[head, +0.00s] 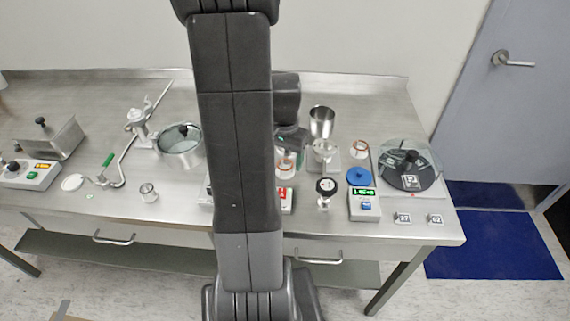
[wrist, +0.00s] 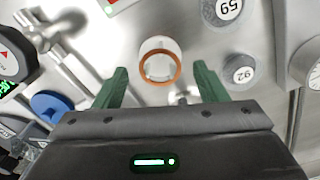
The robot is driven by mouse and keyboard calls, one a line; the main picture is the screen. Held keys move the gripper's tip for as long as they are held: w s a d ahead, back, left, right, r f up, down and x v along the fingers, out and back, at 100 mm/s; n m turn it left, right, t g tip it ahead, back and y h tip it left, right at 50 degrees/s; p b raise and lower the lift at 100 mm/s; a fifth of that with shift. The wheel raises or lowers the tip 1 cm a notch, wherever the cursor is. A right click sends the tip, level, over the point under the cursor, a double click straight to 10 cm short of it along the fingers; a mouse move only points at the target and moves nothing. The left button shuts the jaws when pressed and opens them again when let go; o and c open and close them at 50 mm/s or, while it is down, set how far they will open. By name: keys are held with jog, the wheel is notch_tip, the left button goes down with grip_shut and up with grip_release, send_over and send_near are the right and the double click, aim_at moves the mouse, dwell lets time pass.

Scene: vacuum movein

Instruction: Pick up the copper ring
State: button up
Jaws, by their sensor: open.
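A copper ring (wrist: 160,82) shows in the wrist view around the lower edge of a pale round piece. It lies in the gap between my finger tips as seen there; I cannot tell the height between them. In the head view a copper-edged round piece (head: 284,167) stands just right of my arm, partly hidden by it. A second copper-edged piece (head: 359,149) stands farther right, behind the blue disc. My gripper (wrist: 161,72) is open and its two green fingers are apart with nothing held. In the head view it is mostly hidden by my arm.
A blue disc (head: 359,177), a scale with a green display (head: 364,205), a steel cup (head: 321,121) and a black-knobbed valve (head: 325,187) stand to the right. Round numbered pieces (wrist: 240,70) lie close by in the wrist view.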

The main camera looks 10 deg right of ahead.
jog(key=shift+f, duration=0.25)
dwell(0.4)
jog(key=c, duration=1)
